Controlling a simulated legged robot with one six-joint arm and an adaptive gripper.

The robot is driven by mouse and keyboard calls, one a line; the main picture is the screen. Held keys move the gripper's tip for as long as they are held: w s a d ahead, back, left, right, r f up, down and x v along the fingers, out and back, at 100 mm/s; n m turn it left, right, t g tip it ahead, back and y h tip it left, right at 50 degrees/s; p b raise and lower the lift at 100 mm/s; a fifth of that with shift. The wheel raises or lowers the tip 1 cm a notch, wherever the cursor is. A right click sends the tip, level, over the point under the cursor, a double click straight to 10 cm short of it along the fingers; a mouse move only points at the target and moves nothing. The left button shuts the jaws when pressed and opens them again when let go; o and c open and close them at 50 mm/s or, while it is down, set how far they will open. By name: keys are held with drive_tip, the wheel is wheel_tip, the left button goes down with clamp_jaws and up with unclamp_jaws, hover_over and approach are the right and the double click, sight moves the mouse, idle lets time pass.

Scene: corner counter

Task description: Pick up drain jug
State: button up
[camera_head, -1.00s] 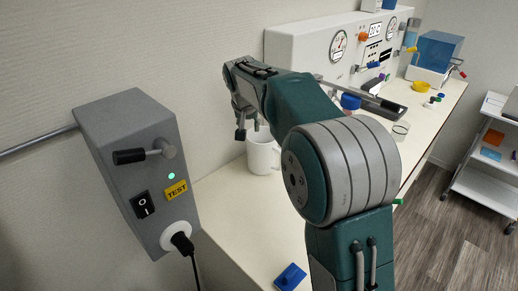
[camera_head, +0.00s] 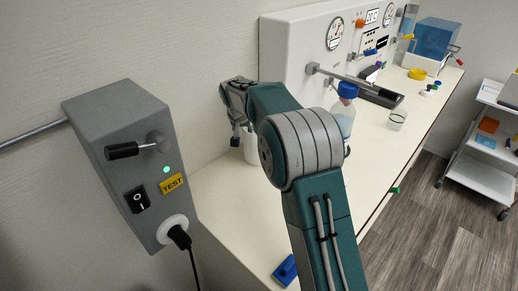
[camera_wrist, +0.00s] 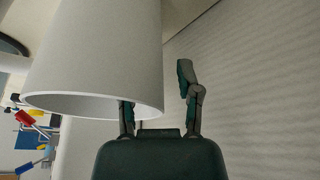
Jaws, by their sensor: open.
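The drain jug (camera_head: 250,152) looks like a white mug standing on the counter in the head view, mostly hidden behind my arm. In the wrist view a large pale cylinder (camera_wrist: 95,55), which looks like the jug seen close up, fills the upper left. My gripper (camera_head: 237,136) is at the jug's left side in the head view, pointing down. In the wrist view my gripper (camera_wrist: 158,95) is open, with one finger overlapping the cylinder's rim and the other apart from it.
A grey box (camera_head: 125,165) with a lever and TEST label is on the wall at left. The white gauge panel (camera_head: 290,60) stands behind the counter. A blue-capped bottle (camera_head: 343,115) and a clear beaker (camera_head: 397,120) stand to the right. A blue block (camera_head: 285,270) lies near the front.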

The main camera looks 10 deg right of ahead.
drive_tip(key=shift+w+d+f, duration=0.1)
drive_tip(key=shift+w+f, duration=0.15)
drive_tip(key=shift+f, duration=0.35)
clamp_jaws()
drive_tip(key=shift+r, duration=0.2)
